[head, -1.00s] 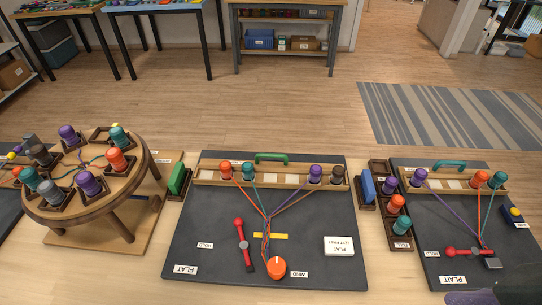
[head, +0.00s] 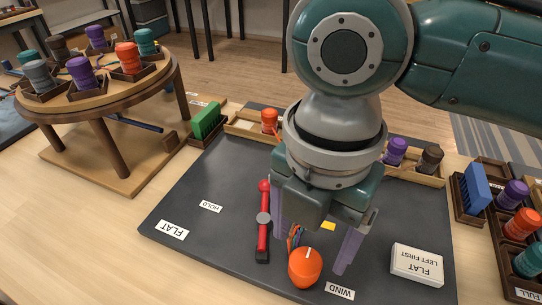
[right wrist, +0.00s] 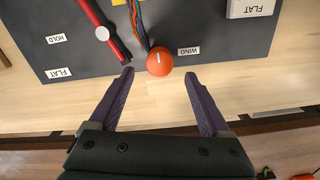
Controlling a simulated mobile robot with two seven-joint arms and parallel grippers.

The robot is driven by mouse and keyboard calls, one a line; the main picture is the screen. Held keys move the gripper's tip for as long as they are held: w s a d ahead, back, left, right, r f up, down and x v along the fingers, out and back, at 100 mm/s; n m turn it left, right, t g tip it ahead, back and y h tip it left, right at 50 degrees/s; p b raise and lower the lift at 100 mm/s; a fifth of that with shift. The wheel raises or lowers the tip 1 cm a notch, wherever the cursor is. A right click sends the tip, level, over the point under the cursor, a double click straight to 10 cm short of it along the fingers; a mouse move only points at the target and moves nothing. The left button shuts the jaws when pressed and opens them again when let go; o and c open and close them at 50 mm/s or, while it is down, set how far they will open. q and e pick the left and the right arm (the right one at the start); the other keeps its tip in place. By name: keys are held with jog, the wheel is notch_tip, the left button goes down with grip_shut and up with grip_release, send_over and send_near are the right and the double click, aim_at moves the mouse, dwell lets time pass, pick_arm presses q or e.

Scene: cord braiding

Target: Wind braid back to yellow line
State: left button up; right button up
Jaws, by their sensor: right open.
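The orange winding knob (head: 305,267) sits at the front of the dark FLAT board (head: 205,185), beside the WIND label (head: 340,291). The multicoloured braid (head: 293,240) runs into it from behind. A piece of the yellow line (head: 328,226) shows between my gripper's fingers; my arm hides the cords farther back. My right gripper (head: 309,256) is open, pointing down, its fingers on either side of the knob in the head view. In the right wrist view the knob (right wrist: 159,61) lies just beyond the open, empty fingertips (right wrist: 159,74). My left gripper is out of view.
The red HOLD lever (head: 264,225) lies left of the braid. Orange (head: 270,121), purple (head: 396,151) and dark (head: 430,160) bobbins sit in the back rack. A round bobbin stand (head: 95,95) is at left.

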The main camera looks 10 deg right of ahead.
aim_at(306, 262)
notch_tip(306, 262, down, 7)
jog(key=shift+r+b, duration=0.15)
jog(key=shift+b, duration=0.55)
jog(key=shift+c, duration=0.3)
grip_shut()
